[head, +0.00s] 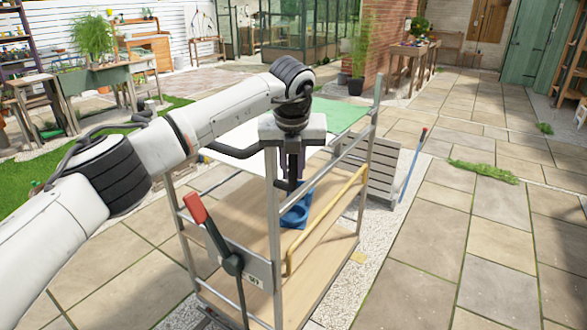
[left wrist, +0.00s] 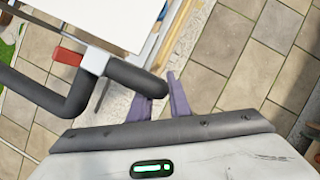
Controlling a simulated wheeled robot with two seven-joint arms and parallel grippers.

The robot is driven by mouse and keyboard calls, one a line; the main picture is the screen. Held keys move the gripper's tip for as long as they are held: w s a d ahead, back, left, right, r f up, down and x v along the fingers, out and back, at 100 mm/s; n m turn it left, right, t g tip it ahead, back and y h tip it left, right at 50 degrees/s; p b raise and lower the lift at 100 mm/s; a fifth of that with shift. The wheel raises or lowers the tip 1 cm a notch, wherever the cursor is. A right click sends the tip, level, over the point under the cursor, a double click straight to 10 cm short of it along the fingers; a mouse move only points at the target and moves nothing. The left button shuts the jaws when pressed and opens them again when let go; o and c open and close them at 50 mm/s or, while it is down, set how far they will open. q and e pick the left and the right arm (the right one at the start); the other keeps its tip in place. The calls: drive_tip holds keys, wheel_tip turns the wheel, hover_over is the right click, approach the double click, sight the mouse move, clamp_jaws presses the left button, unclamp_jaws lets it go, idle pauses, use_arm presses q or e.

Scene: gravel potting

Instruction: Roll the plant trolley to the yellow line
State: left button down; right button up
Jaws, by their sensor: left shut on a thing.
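The plant trolley (head: 262,262) stands in the middle of the head view, with a metal frame, a wooden lower deck and a yellow side rail (head: 328,220). A lever with a red grip (head: 195,208) is on its near side. My left gripper (head: 290,178) points down at the trolley. In the left wrist view its purple fingers (left wrist: 163,98) are shut on the dark handle bar (left wrist: 137,76). My right gripper is out of view.
A blue item (head: 296,212) lies on the deck. A grey slatted crate (head: 372,168) and a blue pole with a red top (head: 412,166) stand just beyond the trolley. Open paving (head: 440,240) lies to the right. Benches and plants stand at the back.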

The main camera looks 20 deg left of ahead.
use_arm(q)
drive_tip(key=shift+w+r, duration=0.1)
drive_tip(key=shift+r, duration=0.1)
drive_tip(key=c, duration=1.6)
unclamp_jaws()
drive_tip(key=shift+f, duration=0.1)
drive_tip(key=shift+c, duration=0.2)
drive_tip(key=b+v, duration=0.1)
drive_tip(key=v, duration=0.9)
drive_tip(key=shift+r, duration=0.2)
